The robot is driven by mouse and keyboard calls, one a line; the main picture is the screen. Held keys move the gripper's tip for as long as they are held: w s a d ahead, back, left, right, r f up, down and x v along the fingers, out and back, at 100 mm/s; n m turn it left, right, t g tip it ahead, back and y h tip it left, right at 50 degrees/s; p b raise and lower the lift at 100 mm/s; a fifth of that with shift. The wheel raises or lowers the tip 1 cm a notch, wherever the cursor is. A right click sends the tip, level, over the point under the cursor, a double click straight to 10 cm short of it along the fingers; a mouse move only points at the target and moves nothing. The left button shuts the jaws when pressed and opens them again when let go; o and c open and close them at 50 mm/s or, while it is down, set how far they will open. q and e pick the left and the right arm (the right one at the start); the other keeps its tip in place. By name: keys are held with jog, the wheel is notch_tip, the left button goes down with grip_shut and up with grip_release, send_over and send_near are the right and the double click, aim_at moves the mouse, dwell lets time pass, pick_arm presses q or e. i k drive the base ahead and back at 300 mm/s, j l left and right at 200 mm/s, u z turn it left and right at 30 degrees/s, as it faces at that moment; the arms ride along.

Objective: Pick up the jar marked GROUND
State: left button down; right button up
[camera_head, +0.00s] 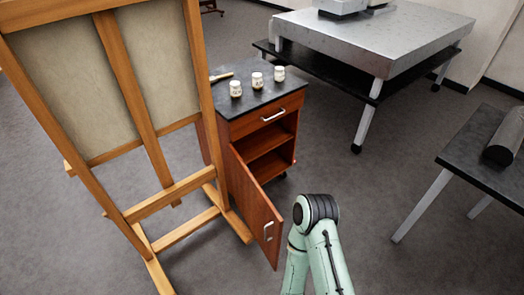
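Three small white jars with dark lettering stand on the dark top of a wooden cabinet: a left jar (236,89), a middle jar (257,80) and a right jar (279,74). The lettering is too small to read, so I cannot tell which is marked GROUND. A pale green arm of mine rises at the bottom centre, in front of the cabinet and well short of the jars. Neither gripper shows in the view.
The wooden cabinet (262,121) has its lower door (255,205) swung open toward me. A brush-like tool (222,77) lies by the jars. A wooden easel (150,110) stands close at left. A large grey table (385,40) is behind right; a dark bench (478,150) stands right.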

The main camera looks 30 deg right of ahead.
aim_at(279, 75)
jog(key=l+u, duration=0.1)
jog(key=l, duration=0.4)
jog(key=k+l, duration=0.15)
jog(key=l, duration=0.3)
jog(key=l+u, duration=0.15)
jog(key=l, duration=0.35)
jog(key=l+u, duration=0.15)
jog(key=l, duration=0.35)
jog(key=k+l+u, duration=0.2)
jog(key=l, duration=0.3)
jog(key=l+u, duration=0.35)
jog(key=l, duration=0.75)
jog(key=l+u, duration=0.35)
jog(key=l, duration=0.7)
jog(key=l+u, duration=0.2)
jog(key=l, duration=0.5)
jog(key=l+u, duration=0.2)
jog(key=l, duration=0.5)
jog(key=k+l+u, duration=0.2)
jog(key=l, duration=0.5)
jog(key=i, duration=0.05)
